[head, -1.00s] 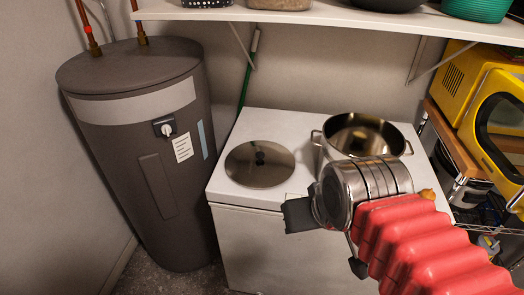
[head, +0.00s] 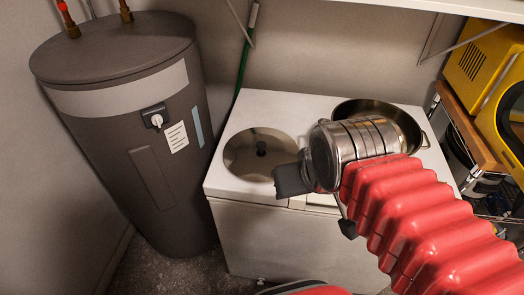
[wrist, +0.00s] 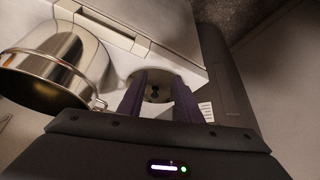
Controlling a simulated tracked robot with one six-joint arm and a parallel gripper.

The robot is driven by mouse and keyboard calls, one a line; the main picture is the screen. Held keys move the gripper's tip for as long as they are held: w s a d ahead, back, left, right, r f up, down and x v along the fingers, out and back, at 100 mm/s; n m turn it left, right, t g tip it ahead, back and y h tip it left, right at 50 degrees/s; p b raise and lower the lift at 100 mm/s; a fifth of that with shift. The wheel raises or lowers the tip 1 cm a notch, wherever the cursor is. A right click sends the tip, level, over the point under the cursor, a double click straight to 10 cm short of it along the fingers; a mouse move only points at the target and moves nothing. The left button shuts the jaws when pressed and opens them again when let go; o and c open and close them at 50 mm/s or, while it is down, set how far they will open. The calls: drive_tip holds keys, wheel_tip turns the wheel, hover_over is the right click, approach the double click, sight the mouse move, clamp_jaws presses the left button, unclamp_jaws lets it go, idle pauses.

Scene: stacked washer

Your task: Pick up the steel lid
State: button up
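The steel lid (head: 244,160) is a round, shiny disc with a black knob, lying flat on the left part of the white appliance top. My gripper (head: 282,186) is above the appliance, to the right of the lid and overlapping its right edge in the head view. In the wrist view the two dark fingers of my gripper (wrist: 158,95) stand apart with nothing between them. The lid (wrist: 157,92) and its knob show beyond and between the fingers there, with clear distance left. The lid's outer sides are hidden by the fingers.
A steel pot (head: 408,122) stands on the right of the white appliance (head: 270,110), partly behind my arm; it is also in the wrist view (wrist: 60,65). A dark grey tank (head: 125,130) stands to the left. A shelf (head: 440,5) hangs above, with a yellow machine (head: 480,55) at the right.

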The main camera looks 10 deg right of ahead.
drive_tip(key=o, duration=0.3)
drive_tip(key=shift+w+r, duration=0.1)
drive_tip(key=shift+w, duration=0.1)
drive_tip(key=shift+o, duration=0.4)
drive_tip(key=shift+w, duration=0.3)
drive_tip(key=w+d+f+n+y, duration=0.1)
drive_tip(key=w+n, duration=0.1)
drive_tip(key=w, duration=0.9)
drive_tip(key=w+d+f+n+g, duration=0.1)
drive_tip(key=w+n, duration=0.1)
drive_tip(key=w, duration=1)
drive_tip(key=shift+f+n+g+y, duration=0.25)
drive_tip(key=shift+n+g+y, duration=0.05)
drive_tip(key=shift+y, duration=0.1)
drive_tip(key=shift+w, duration=0.1)
hover_over(261, 149)
drive_tip(key=s+d, duration=0.1)
drive_tip(key=d, duration=0.1)
drive_tip(key=shift+a+f, duration=0.15)
drive_tip(key=shift+f, duration=3.85)
